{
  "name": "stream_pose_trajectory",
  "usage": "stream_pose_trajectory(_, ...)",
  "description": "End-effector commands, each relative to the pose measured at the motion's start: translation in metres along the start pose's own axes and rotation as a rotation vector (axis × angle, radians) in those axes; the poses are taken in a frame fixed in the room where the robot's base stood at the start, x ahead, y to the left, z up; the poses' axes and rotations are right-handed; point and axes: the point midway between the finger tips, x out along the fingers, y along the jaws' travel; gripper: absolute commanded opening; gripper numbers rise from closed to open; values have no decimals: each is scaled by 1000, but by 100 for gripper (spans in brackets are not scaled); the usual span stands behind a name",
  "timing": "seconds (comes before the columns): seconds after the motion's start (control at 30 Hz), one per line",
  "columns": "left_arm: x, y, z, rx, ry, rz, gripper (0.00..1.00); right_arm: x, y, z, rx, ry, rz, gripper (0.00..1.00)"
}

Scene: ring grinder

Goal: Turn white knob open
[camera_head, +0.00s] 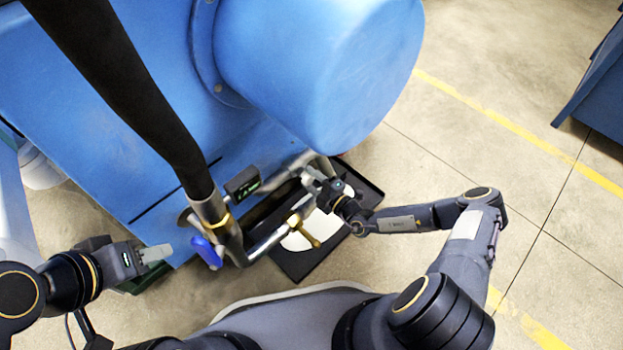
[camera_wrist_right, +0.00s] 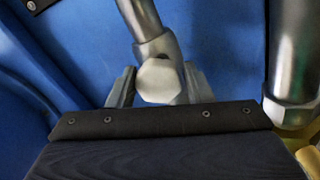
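A pale, faceted white knob (camera_wrist_right: 160,82) sits at the end of a metal pipe in the right wrist view. The two fingers of my right gripper (camera_wrist_right: 160,88) stand close on either side of it; whether both press on it is not clear. In the head view my right gripper (camera_head: 318,182) is at the pipework by the blue machine, with the knob largely hidden there. My left gripper (camera_head: 155,254) is at the lower left, apart from the pipes; its fingers look like one grey block, so its opening is unclear.
The large blue machine (camera_head: 320,60) fills the upper left. A thick black hose (camera_head: 120,75) crosses at left. A black tray (camera_head: 298,265) lies below.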

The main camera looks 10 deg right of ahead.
Motion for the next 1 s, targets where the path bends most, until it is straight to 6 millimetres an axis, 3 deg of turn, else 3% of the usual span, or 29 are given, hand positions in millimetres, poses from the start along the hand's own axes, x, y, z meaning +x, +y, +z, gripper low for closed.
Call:
stream_pose_trajectory(0.13,0,0,0,0,0,0,40,0,0,0,0,0,2,63)
stream_pose_trajectory(0.47,-2,1,-1,0,0,0,40,-4,2,0,-1,-2,3,63)
stream_pose_trajectory(0.8,-17,8,-9,0,0,0,40,-59,3,0,0,-3,1,63)
stream_pose_trajectory(1.0,-20,9,-10,0,0,0,40,-76,1,0,-1,-1,3,63)
